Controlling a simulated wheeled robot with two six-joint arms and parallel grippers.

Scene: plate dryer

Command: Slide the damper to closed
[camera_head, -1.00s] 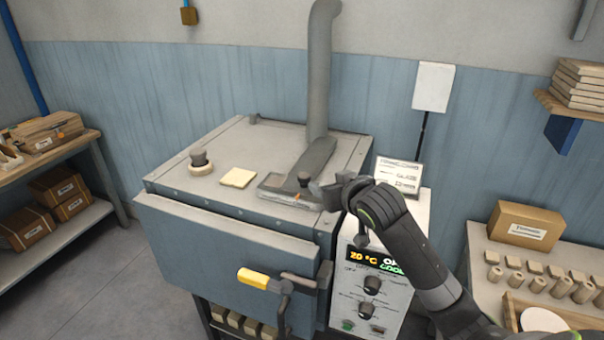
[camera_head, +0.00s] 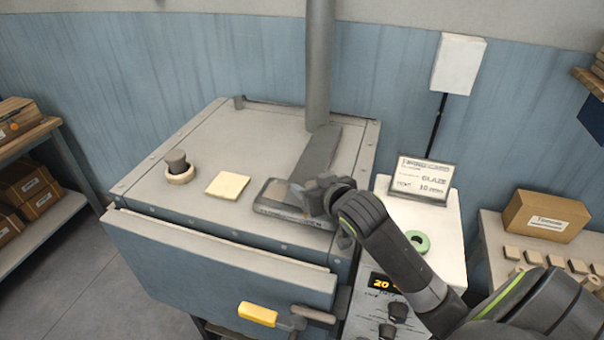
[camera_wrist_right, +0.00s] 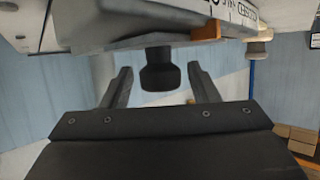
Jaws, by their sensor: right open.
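The damper's dark knob (camera_wrist_right: 160,72) stands between the two open fingers of my right gripper (camera_wrist_right: 162,88) in the right wrist view, with gaps visible on both sides. The damper's scale plate (camera_head: 268,205) lies on the dryer top near its front right edge. A grey strip (camera_head: 317,150) runs from it back to the flue pipe. An orange pointer (camera_wrist_right: 207,31) shows beside the lettering, part of which reads "CLOSED". In the head view my right gripper (camera_head: 312,195) is at the plate's right end and hides the knob. My left gripper is out of view.
The flue pipe (camera_head: 319,65) rises behind the damper. A capped plug (camera_head: 177,166) and a yellow note (camera_head: 228,184) lie to the left on the dryer top. A sign (camera_head: 421,180) and a green ring (camera_head: 418,241) are on the control box at right.

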